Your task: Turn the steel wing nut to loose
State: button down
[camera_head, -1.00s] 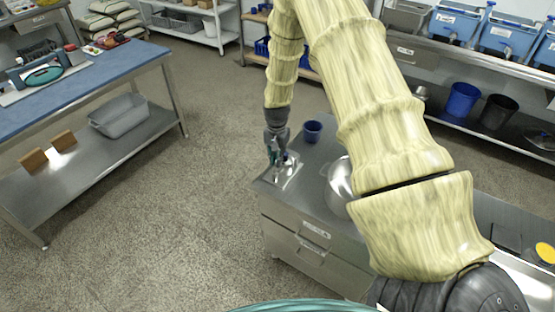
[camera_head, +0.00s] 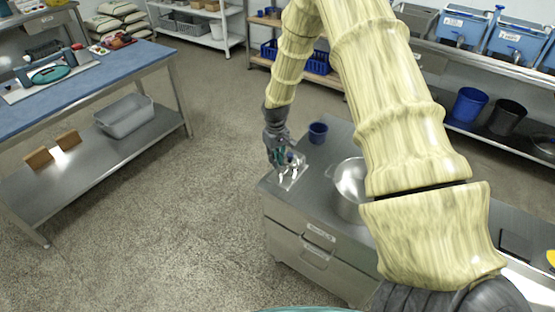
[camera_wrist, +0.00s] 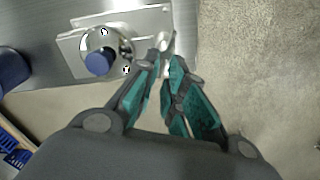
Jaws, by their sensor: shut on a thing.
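In the wrist view, my gripper (camera_wrist: 168,62) has its teal-padded fingers shut on the steel wing nut (camera_wrist: 164,42), a small bright piece between the tips at the edge of a metal plate (camera_wrist: 148,18). The fingers hide part of the nut. Left of the fingers, a round steel fitting with a blue knob (camera_wrist: 98,62) sits on the same plate. In the head view, my gripper (camera_head: 280,161) is down at the plate (camera_head: 294,178) on the near-left corner of the steel counter; the nut is too small to make out there.
A blue cup (camera_head: 318,132) stands behind the gripper on the counter (camera_head: 320,186), and a steel bowl (camera_head: 349,184) to its right. It also shows at the left of the wrist view (camera_wrist: 10,70). A blue-topped bench (camera_head: 110,75) stands at left. Open floor lies between.

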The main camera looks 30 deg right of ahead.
jog(key=shift+s+a+n, duration=0.1)
jog(key=shift+a+n, duration=0.1)
jog(key=shift+n, duration=0.9)
jog(key=shift+a+n, duration=0.2)
jog(key=shift+n, duration=0.9)
jog(key=c, duration=1.5)
grip_release()
notch_tip(320, 180, up, 12)
jog(key=shift+f, duration=0.1)
